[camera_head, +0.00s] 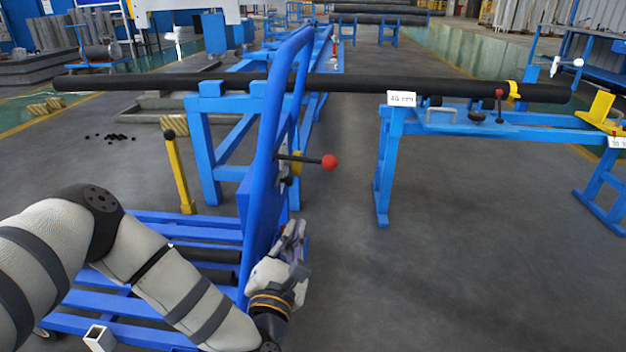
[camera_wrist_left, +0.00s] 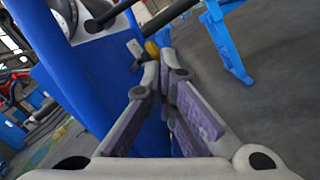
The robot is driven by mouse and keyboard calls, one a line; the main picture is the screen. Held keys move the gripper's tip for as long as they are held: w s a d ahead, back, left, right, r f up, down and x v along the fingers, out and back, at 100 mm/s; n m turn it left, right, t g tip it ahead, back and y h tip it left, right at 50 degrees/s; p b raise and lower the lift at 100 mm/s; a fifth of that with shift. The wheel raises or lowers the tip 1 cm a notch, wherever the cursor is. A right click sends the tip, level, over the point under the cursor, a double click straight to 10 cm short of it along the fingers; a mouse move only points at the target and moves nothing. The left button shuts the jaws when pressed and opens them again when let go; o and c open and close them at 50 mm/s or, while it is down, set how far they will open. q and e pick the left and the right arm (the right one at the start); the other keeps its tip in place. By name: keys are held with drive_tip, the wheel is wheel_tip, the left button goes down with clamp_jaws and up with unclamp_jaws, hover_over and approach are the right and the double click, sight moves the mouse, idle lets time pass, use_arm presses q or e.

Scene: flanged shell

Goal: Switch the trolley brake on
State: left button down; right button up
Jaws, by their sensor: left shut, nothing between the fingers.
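The blue trolley (camera_head: 281,120) stands in front of me, with a tall looped handle and an upright blue panel. A dark lever with a red ball knob (camera_head: 330,162) sticks out to the right from a yellow mount on that panel. My left gripper (camera_head: 297,232) is below the lever, beside the panel's right side, apart from the knob. In the left wrist view its fingers (camera_wrist_left: 163,66) are shut with nothing between them, close to the blue panel (camera_wrist_left: 92,75). The red knob is not clear in that view. My right gripper is out of view.
A long black pipe (camera_head: 340,84) lies across blue stands, behind the trolley's handle. A yellow post (camera_head: 179,172) with a black knob rises at the trolley's left. A blue stand (camera_head: 388,160) is at the right. The grey floor right of the gripper is clear.

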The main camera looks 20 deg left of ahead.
use_arm(q)
drive_tip(key=w+r, duration=0.4)
drive_tip(key=w, duration=0.6)
drive_tip(key=shift+w+r+b, duration=0.25)
drive_tip(key=shift+w+b, duration=0.1)
drive_tip(key=shift+w, duration=0.05)
drive_tip(key=shift+d+r+n, duration=0.15)
drive_tip(key=shift+r+n, duration=0.15)
drive_tip(key=shift+n, duration=0.2)
